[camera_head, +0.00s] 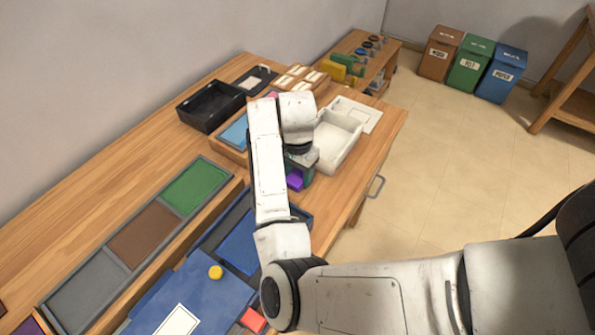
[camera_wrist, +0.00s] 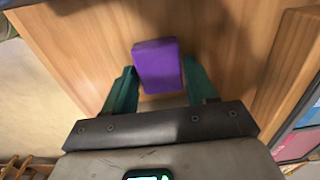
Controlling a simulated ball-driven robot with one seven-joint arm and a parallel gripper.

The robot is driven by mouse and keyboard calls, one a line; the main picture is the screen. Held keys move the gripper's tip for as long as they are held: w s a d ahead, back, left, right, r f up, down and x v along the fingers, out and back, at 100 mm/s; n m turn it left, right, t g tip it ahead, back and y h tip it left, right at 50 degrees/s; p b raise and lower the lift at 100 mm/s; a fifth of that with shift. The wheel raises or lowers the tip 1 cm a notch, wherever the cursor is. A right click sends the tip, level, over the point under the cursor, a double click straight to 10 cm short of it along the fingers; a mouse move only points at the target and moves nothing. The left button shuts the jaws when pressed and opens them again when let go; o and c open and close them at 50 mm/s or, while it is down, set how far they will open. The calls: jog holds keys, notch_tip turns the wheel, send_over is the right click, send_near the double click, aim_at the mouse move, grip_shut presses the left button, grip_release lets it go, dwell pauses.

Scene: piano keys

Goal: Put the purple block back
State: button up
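The purple block (camera_wrist: 157,66) sits between the two teal fingers of my gripper (camera_wrist: 160,84) in the wrist view. Both fingers appear to touch its sides, so the gripper looks shut on it. Bare wood shows around and behind it. In the head view the purple block (camera_head: 295,180) shows just below my gripper (camera_head: 301,168), between the white tray and the blue tray. My arm hides part of this area. I cannot tell whether the block rests on the wood or is held above it.
A white tray (camera_head: 352,141) stands right of my gripper. A black tray (camera_head: 187,112) is at the back left. A long tray with green (camera_head: 195,187), brown and grey panels lies at left. A yellow disc (camera_head: 215,272) and red block (camera_head: 253,320) are near the front.

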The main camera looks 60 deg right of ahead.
aim_at(297, 176)
jog(key=o, duration=0.3)
jog(key=shift+r, duration=0.1)
notch_tip(297, 176, up, 12)
jog(key=shift+r+p, duration=0.15)
jog(key=shift+p, duration=0.75)
